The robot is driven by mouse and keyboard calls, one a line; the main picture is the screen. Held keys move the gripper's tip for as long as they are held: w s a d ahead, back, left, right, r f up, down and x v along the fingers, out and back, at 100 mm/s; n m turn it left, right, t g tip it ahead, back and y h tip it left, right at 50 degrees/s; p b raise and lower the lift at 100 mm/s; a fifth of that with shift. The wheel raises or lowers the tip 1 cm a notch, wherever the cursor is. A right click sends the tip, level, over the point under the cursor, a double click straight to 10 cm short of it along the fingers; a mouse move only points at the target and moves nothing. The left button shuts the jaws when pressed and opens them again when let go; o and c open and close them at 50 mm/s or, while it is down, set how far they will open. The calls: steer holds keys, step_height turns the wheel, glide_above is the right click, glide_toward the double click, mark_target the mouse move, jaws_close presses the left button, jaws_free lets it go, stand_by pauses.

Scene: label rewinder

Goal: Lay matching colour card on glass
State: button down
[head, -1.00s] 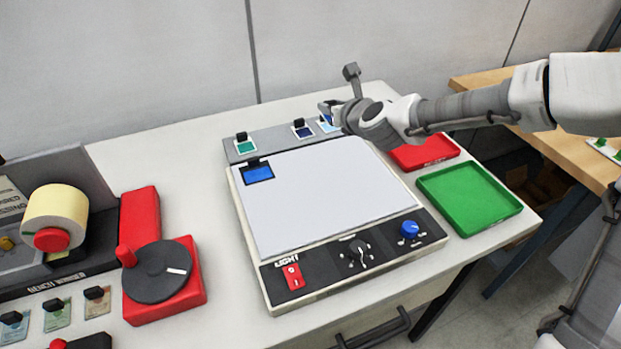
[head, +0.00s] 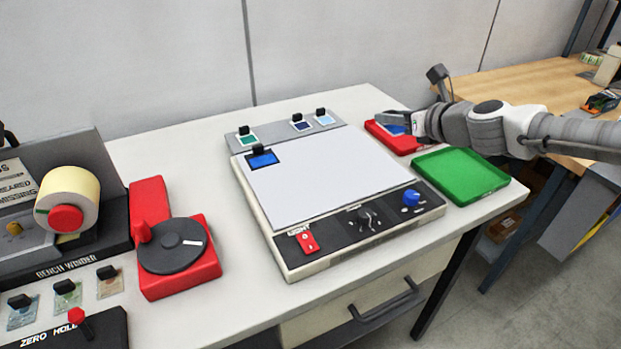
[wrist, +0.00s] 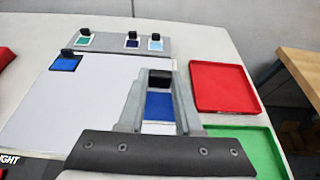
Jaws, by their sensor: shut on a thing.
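My gripper (head: 398,121) is shut on the black tab of a blue card (wrist: 158,106) with a white lower border; the card also shows in the head view (head: 396,130). In the head view the gripper appears over the red tray, right of the light box; its exact height is unclear. The pale glass (head: 330,180) of the light box bears another blue card (head: 263,161) with a black tab at its far left corner. The rest of the glass is bare. The grey rack behind holds a green card (head: 247,140), a dark blue card (head: 302,126) and a light blue card (head: 325,119).
The red tray (wrist: 222,82) and green tray (head: 462,176) lie right of the light box. Its front panel has a red switch (head: 307,242) and a blue knob (head: 411,197). A bench winder (head: 66,217) and a red crank unit (head: 178,254) stand left.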

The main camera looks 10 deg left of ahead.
steer(key=shift+v, duration=1.15)
steer(key=shift+s+a+f+b, duration=0.1)
steer(key=shift+f+b, duration=0.3)
steer(key=b, duration=0.4)
glide_above(340, 165)
step_height(340, 165, down, 7)
steer(key=shift+r, duration=0.15)
steer(key=shift+f+b, duration=0.9)
steer(key=shift+f, duration=1)
steer(key=shift+f, duration=0.2)
steer(key=c, duration=0.6)
jaws_free()
